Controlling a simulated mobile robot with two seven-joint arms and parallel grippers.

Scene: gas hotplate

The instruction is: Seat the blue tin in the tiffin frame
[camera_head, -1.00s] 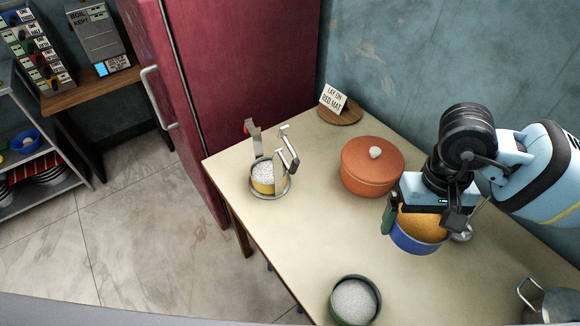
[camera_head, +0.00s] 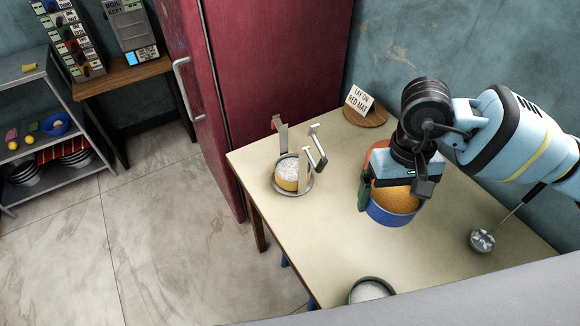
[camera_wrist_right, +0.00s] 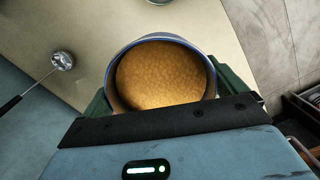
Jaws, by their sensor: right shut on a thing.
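The blue tin (camera_head: 392,216), filled with orange-brown food, is upright in my right gripper (camera_head: 395,195), which is shut on it. It seems to be held above the table. In the right wrist view the tin (camera_wrist_right: 112,88) sits between the green fingers. The tiffin frame (camera_head: 319,150) stands to the left on the table, with a metal upright on each side and a red piece at the left one. A yellow tin (camera_head: 291,183) with white contents sits low in it. The blue tin is to its right, apart from it. My left gripper is not in view.
An orange pot (camera_head: 378,156) is mostly hidden behind my right gripper. A green tin (camera_head: 370,289) is at the front, partly cut off. A ladle (camera_head: 483,240) lies at right. A sign (camera_head: 359,99) stands on a wooden board at the back. Table between frame and blue tin is clear.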

